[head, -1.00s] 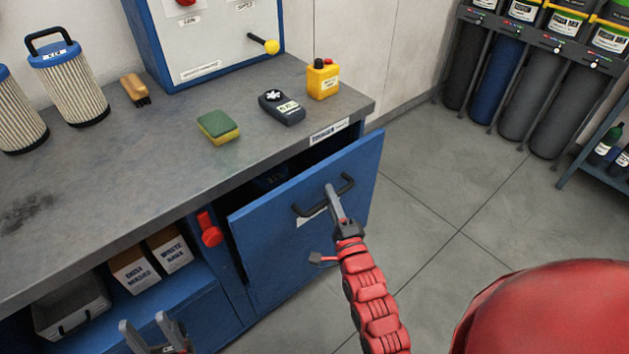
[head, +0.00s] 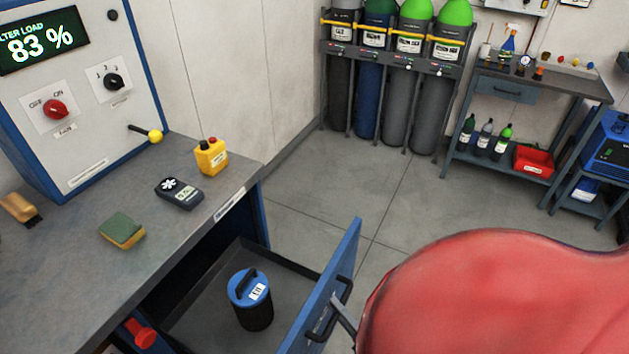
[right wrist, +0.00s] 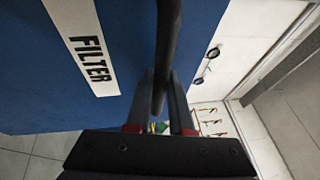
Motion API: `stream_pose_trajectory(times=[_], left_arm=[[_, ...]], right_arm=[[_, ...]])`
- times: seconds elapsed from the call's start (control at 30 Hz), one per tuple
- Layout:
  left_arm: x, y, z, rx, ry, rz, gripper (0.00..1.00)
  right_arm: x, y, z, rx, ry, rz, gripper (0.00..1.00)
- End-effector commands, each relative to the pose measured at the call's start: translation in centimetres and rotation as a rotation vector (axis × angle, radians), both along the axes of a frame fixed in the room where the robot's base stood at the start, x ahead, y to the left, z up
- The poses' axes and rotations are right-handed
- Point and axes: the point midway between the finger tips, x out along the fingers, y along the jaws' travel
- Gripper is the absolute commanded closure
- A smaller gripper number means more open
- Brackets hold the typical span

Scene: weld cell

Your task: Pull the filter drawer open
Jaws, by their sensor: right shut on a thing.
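The filter drawer (head: 215,295) stands well out from under the workbench, with its inside in view. A dark filter cartridge with a blue top (head: 250,288) stands upright in it. The blue drawer front (head: 336,275) carries a black bar handle (head: 329,311). My right gripper (head: 345,322) is at this handle, mostly hidden by my red arm. In the right wrist view, its two fingers (right wrist: 161,100) are closed around the black handle bar (right wrist: 168,40), beside the FILTER label (right wrist: 85,45). My left gripper is out of view.
The workbench (head: 75,270) holds a sponge (head: 122,231), a meter (head: 179,193) and a yellow button box (head: 211,156). A red knob (head: 140,333) sticks out left of the drawer. Gas cylinders (head: 396,115) stand at the back. The floor (head: 320,190) beyond the drawer is clear.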

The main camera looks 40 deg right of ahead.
Motion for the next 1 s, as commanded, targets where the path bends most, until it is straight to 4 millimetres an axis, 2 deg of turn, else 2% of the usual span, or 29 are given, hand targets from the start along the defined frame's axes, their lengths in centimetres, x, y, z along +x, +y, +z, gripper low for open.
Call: stream_pose_trajectory(times=[0.1, 0.3, 0.73, 0.77, 0.8, 0.9, 1.0], left_arm=[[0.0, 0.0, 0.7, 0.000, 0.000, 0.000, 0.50], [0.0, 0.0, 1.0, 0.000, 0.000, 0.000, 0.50], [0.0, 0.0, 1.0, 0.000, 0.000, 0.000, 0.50], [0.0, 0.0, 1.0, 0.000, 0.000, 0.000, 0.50], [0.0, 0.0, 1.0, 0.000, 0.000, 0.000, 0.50], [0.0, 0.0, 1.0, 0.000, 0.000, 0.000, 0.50], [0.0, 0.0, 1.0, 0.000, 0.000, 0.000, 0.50]], right_arm=[[-1.6, -0.6, 0.0, 0.000, 0.005, -0.001, 1.00], [-2.9, -1.1, 0.1, 0.001, -0.002, 0.000, 1.00], [-3.2, -1.2, 0.0, 0.001, -0.002, -0.002, 1.00], [-3.2, -1.2, 0.0, 0.001, -0.002, -0.002, 0.78], [-3.2, -1.2, 0.0, 0.001, -0.002, -0.001, 0.71], [-3.2, -1.2, 0.0, 0.001, -0.002, -0.001, 0.53], [-3.2, -1.2, 0.0, 0.001, -0.002, -0.001, 0.50]])
